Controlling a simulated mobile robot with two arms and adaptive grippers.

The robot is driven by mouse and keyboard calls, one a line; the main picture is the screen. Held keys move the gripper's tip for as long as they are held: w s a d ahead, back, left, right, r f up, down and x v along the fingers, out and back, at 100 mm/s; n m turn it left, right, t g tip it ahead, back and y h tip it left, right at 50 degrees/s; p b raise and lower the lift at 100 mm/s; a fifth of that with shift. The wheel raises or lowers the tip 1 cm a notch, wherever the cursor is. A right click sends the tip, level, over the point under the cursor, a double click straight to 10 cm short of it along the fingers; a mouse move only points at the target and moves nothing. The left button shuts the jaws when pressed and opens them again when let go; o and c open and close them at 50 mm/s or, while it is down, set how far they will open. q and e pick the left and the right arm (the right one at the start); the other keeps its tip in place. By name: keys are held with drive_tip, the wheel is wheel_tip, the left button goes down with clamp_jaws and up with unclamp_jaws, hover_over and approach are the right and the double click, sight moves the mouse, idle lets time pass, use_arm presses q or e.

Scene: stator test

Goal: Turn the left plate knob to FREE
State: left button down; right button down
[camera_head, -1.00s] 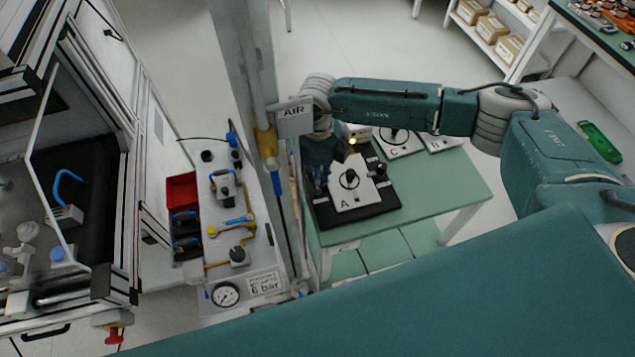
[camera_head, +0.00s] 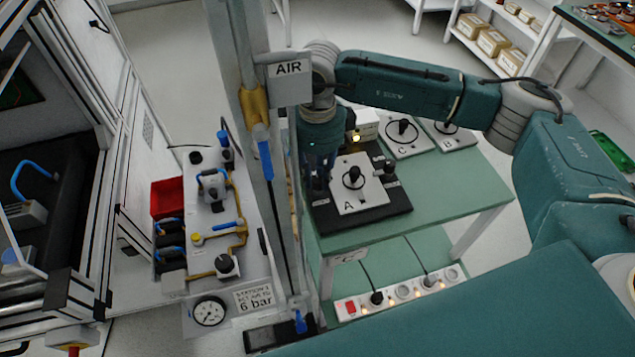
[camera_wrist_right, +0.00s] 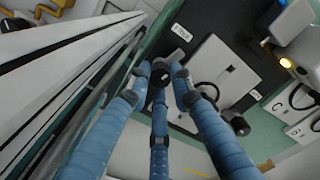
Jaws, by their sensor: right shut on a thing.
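The white plate marked A (camera_head: 350,199) lies on a black base (camera_head: 390,210) at the front of the green table, with a dark handle standing on it. My right gripper (camera_head: 318,186) points down at the left side of this base and hides the left plate knob in the head view. In the right wrist view, the black left knob (camera_wrist_right: 161,72) sits between the dark tips of the blue fingers, and my right gripper (camera_wrist_right: 163,82) is shut on it. A small white label (camera_wrist_right: 181,32) is beside the knob; its word is too small to read surely. My left gripper is not in view.
A second knob (camera_head: 389,168) is on the base's right side. Plates C (camera_head: 403,141) and B (camera_head: 449,134) lie behind. A grey post with an AIR sign (camera_head: 289,69) stands close left of my right gripper. The table's right part (camera_head: 465,190) is clear.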

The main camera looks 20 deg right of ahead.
sight(318, 179)
drive_tip(key=shift+w+r+n+b, duration=0.1)
drive_tip(key=shift+n+b, duration=0.7)
drive_tip(key=shift+n, duration=0.1)
drive_tip(key=shift+r, duration=0.1)
drive_tip(key=c, duration=1.5)
unclamp_jaws()
drive_tip(key=shift+c, duration=0.2)
wheel_tip(318, 179, up, 12)
